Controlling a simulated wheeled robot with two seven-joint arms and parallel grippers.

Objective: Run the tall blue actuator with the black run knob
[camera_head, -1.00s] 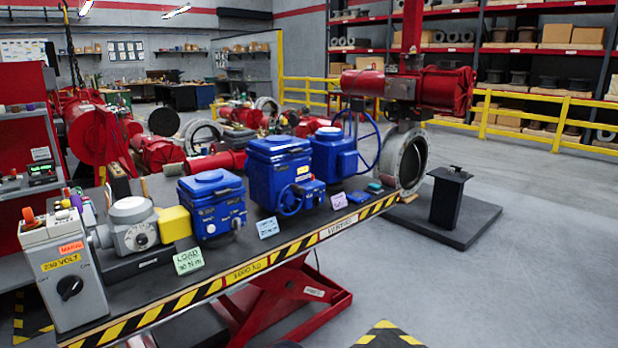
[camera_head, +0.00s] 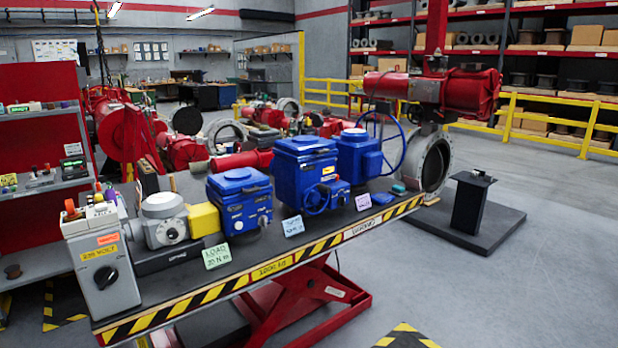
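The tall blue actuator (camera_head: 304,165) stands upright near the middle of the lift table (camera_head: 262,262). It has a box-shaped body, a blue handwheel (camera_head: 316,200) low on its front and a small control box (camera_head: 338,191) with dark knobs at its right. The knob's setting is too small to read. A grey box marked 230 VOLT (camera_head: 90,247) at the table's near left end carries a large black knob (camera_head: 105,277). A shorter blue actuator (camera_head: 239,190) stands left of the tall one, and another with a large handwheel (camera_head: 358,153) stands to its right. Neither gripper shows.
A grey unit (camera_head: 164,212) with a yellow block (camera_head: 203,220) sits beside the grey box. Several label cards, one reading LOAD (camera_head: 216,256), stand along the striped front edge. A black pedestal (camera_head: 470,205) stands right of the table. The floor in front is mostly clear.

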